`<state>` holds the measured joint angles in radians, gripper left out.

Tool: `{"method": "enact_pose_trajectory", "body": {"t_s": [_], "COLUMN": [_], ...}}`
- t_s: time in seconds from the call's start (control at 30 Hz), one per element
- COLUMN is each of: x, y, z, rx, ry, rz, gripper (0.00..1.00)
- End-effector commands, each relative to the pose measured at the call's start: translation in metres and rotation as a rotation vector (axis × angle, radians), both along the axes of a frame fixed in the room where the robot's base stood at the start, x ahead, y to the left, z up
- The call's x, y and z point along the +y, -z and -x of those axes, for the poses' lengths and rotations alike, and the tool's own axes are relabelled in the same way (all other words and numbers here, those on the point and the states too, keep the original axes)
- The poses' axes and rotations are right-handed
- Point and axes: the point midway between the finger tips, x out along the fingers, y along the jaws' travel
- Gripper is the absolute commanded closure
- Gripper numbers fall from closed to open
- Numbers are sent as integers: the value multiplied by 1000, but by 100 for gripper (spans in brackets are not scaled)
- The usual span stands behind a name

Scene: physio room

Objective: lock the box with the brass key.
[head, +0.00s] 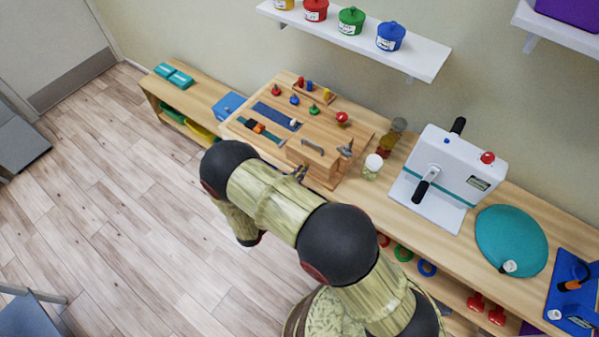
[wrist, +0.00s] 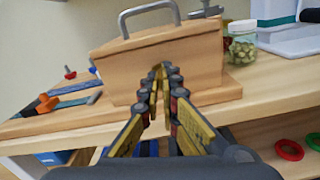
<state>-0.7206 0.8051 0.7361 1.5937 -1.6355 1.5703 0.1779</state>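The wooden box (head: 314,158) with a grey arched handle stands at the front right of a wooden activity board (head: 369,132). In the wrist view the box (wrist: 115,70) fills the middle, its lid down. My gripper (wrist: 161,72) points at the box's front face. In the head view my gripper (head: 299,172) is at the box's front, partly behind my arm. The fingertips are nearly together, with a thin brass-coloured sliver between them that looks like the key. Most of it is hidden by the fingers. The keyhole is hidden, and I cannot tell whether the key touches the box.
A jar with a white lid (head: 372,167) stands right of the box; it also shows in the wrist view (wrist: 241,43). A white machine with black handles (head: 446,170) is farther right. Coloured rings (head: 403,253) are on the lower shelf.

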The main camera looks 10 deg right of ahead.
Motion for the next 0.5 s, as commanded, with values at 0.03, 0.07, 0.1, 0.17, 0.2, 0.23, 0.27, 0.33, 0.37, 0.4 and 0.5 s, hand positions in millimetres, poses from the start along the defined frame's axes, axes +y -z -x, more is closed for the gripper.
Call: {"method": "enact_pose_trajectory", "body": {"t_s": [0.03,0.07,0.1,0.17,0.2,0.23,0.27,0.33,0.37,0.4,0.5], "x": [0,0,0,0,0,0,0,0,0,0,0], "y": [0,0,1,1,1,1,1,1,1,1,1], "z": [0,0,0,0,0,0,0,0,0,0,0], "rx": [23,36,52,74,85,94,102,117,121,127,138], "ry": [0,0,-1,-1,-1,-1,-1,-1,-1,-1,-1], "rz": [21,33,50,72,84,93,101,115,120,126,137], "gripper": [100,100,100,100,100,100,100,100,100,100,100]}}
